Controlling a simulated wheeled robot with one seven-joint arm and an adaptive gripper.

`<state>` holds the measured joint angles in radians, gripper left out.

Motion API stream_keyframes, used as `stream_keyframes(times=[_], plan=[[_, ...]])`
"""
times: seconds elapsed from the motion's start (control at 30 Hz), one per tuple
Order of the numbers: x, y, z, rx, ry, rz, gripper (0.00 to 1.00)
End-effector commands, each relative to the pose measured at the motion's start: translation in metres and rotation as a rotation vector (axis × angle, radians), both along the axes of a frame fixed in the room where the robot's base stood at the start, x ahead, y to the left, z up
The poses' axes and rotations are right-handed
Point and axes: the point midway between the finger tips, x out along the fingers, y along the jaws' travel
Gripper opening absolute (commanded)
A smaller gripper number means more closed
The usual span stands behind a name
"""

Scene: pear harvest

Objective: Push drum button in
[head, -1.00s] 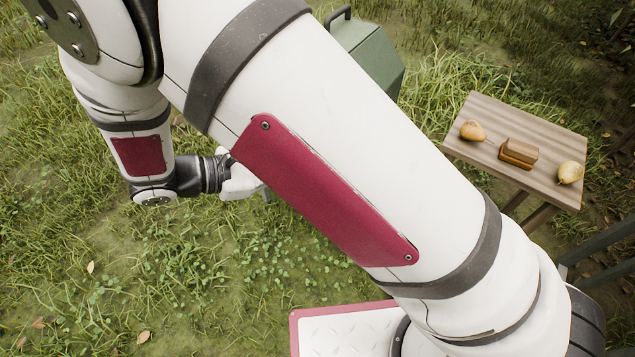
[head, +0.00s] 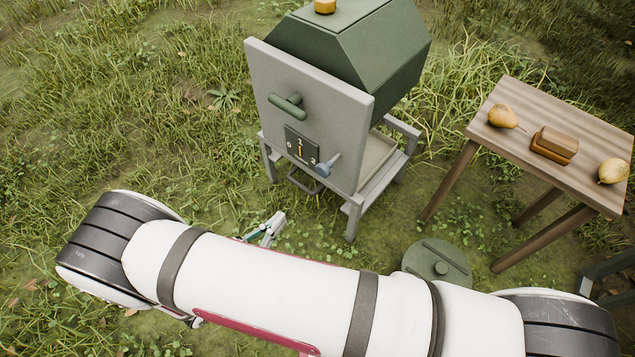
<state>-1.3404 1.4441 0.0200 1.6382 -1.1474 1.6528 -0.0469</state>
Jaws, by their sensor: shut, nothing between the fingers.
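A green drum machine (head: 350,40) stands on a grey frame in the grass, with an upright grey front panel (head: 268,82). The panel carries a green bar-shaped handle (head: 287,107), a dark dial plate (head: 301,147) marked 0, 1 and 2, and a blue-grey round-headed knob (head: 324,169) on a short stem. I cannot tell for sure which of these is the drum button. My gripper (head: 268,229) is low in front of the machine, below and left of the knob and apart from the panel. It looks shut and empty. My arm hides part of it.
A wooden table (head: 500,105) at the right bears two pears (head: 503,117) (head: 612,171) and a brown block (head: 555,144). A round green lid (head: 438,263) lies on the grass between machine and table. An amber piece (head: 325,6) sits atop the drum. Grass at left is clear.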

Motion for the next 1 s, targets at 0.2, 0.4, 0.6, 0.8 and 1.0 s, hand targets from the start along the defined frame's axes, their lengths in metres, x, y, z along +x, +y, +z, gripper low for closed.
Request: stream_keyframes(times=[0.2,0.4,0.6,0.8,1.0], plan=[[0.000,0.000,0.001,0.001,0.000,-0.001,0.00],[0.009,-0.007,0.001,-0.001,-0.001,-0.002,0.00],[0.036,-0.028,0.002,0.000,-0.001,-0.006,0.00],[0.067,-0.052,0.003,0.002,0.000,-0.006,0.00],[0.093,-0.072,0.004,0.002,0.000,-0.005,0.00]])
